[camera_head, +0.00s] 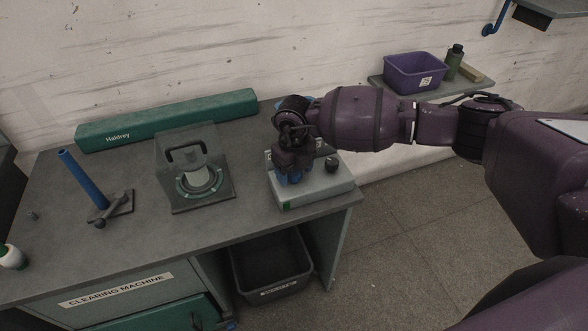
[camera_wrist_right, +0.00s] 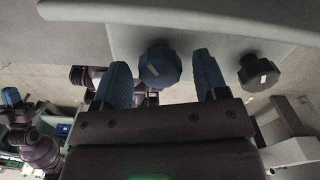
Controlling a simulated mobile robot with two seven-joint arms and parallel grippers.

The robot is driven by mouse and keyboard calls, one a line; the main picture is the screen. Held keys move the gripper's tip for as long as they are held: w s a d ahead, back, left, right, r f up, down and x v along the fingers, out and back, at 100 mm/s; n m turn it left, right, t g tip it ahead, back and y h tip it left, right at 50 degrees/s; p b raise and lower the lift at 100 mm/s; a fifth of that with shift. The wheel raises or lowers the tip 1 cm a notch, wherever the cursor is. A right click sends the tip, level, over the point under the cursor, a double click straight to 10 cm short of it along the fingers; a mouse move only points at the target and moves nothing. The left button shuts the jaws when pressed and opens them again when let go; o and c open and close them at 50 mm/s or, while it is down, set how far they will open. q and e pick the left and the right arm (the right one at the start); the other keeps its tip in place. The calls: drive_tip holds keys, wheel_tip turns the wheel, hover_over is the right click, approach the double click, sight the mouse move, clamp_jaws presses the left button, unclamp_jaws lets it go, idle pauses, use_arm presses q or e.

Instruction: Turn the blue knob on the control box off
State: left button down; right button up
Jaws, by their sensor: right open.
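The control box (camera_head: 318,188) is a pale grey box at the right front corner of the table. My right gripper (camera_head: 291,179) is over its left part, pointing down, with blue fingertips. In the right wrist view the open right gripper (camera_wrist_right: 163,80) has one finger on each side of the dark blue knob (camera_wrist_right: 160,65), with a small gap on both sides. The head view hides this knob behind the gripper. A second, dark knob (camera_head: 331,164) is to the right on the box; it also shows in the wrist view (camera_wrist_right: 258,72).
A clear-covered device (camera_head: 197,180) stands left of the box. A long green case (camera_head: 165,120) lies along the wall. A blue rod (camera_head: 82,180) stands further left. A black bin (camera_head: 270,266) is below. A purple bin (camera_head: 414,74) is on a shelf.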

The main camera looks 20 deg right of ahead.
sight(294, 171)
drive_tip(key=shift+r, duration=0.1)
drive_tip(key=shift+r, duration=0.3)
wheel_tip(294, 171, up, 10)
drive_tip(key=shift+p, duration=0.35)
